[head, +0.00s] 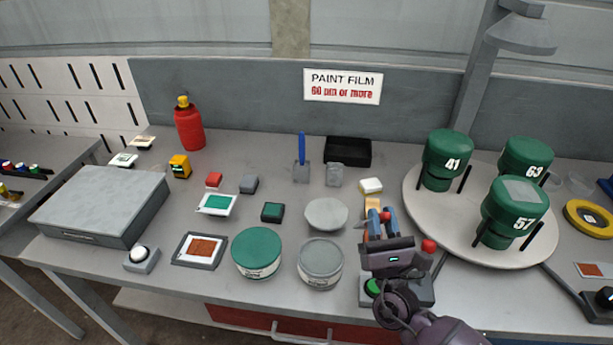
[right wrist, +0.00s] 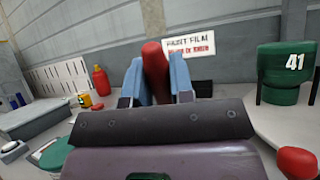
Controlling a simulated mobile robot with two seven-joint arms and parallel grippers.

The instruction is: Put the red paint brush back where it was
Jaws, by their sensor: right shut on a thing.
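My right gripper (head: 382,220) is above the front right of the table, left of the turntable. In the right wrist view it is shut on a red handle (right wrist: 154,62), which stands up between the blue fingers. I take this for the red paint brush; its lower part is hidden. A grey holder (head: 302,174) at the back of the table has a blue brush (head: 302,147) upright in it. Beside it on the right is a second grey holder (head: 335,176) with no brush in it. My left gripper is not in view.
A round turntable (head: 415,212) with green numbered containers stands right of my gripper. A black bin (head: 348,151) is behind the holders. A green-topped can (head: 257,250), a grey can (head: 320,265) and a grey disc (head: 326,213) stand left of my gripper.

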